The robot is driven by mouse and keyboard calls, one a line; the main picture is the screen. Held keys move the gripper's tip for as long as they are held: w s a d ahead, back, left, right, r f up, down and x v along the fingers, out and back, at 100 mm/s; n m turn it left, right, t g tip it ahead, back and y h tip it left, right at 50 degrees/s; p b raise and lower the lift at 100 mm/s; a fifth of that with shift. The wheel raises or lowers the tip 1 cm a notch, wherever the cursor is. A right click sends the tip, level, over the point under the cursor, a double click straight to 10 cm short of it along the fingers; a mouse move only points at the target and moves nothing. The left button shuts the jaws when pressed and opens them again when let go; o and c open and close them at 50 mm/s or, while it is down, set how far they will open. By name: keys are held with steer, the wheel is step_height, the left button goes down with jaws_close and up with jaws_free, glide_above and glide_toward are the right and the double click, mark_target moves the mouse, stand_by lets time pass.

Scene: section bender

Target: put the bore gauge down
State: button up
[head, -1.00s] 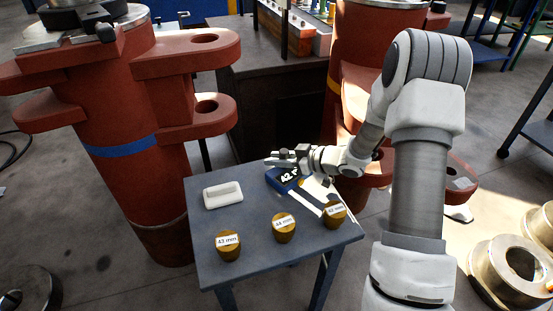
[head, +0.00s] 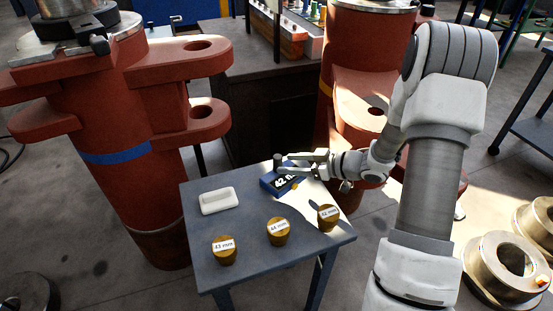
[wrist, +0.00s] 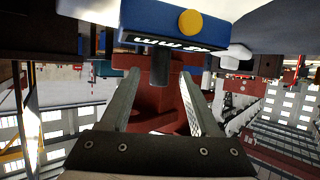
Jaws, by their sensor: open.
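The bore gauge, a blue block (head: 270,184) with a "42" label and a dark upright stem (head: 277,160), stands on the small table near its far edge. In the wrist view the gauge (wrist: 215,30) appears upside down, with a yellow button and its dark stem pointing toward me. My gripper (head: 286,163) is open just right of the stem. In the wrist view the open fingers (wrist: 159,76) stand to either side of the stem's line, with gaps on both sides. The gauge's underside is hidden.
The blue-grey table (head: 245,240) also carries a white shallow tray (head: 217,201) and three brass pieces labelled 43 mm (head: 224,251), 44 mm (head: 278,232) and 42 mm (head: 328,218). Large red machine columns (head: 110,110) stand behind and left. The table's middle is clear.

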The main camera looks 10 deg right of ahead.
steer(key=v, duration=0.4)
steer(key=shift+s+d+r+p, duration=0.1)
steer(key=shift+d+r+p, duration=0.1)
steer(key=shift+p, duration=0.2)
steer(key=w+d+r+m+t+h, duration=0.2)
steer(key=d+r+h, duration=0.1)
steer(key=r+h, duration=0.3)
steer(key=w+d+r+m+t+h, duration=0.1)
steer(key=w+d+r+m+h, duration=0.2)
steer(key=r, duration=0.5)
steer(key=s+r+m+g+h, duration=0.1)
steer(key=s+r+m+h, duration=0.25)
steer(key=s+r, duration=0.5)
steer(key=s+a+f+m+g+y, duration=0.15)
steer(key=s+a, duration=0.35)
steer(key=s, duration=0.6)
steer(key=s+a+f+g, duration=0.1)
steer(key=s+a+g, duration=0.3)
steer(key=s, duration=0.7)
step_height(320, 180, up, 19)
steer(key=a+p, duration=0.1)
steer(key=p, duration=1.7)
steer(key=shift+t+p, duration=0.35)
steer(key=shift+t, duration=0.1)
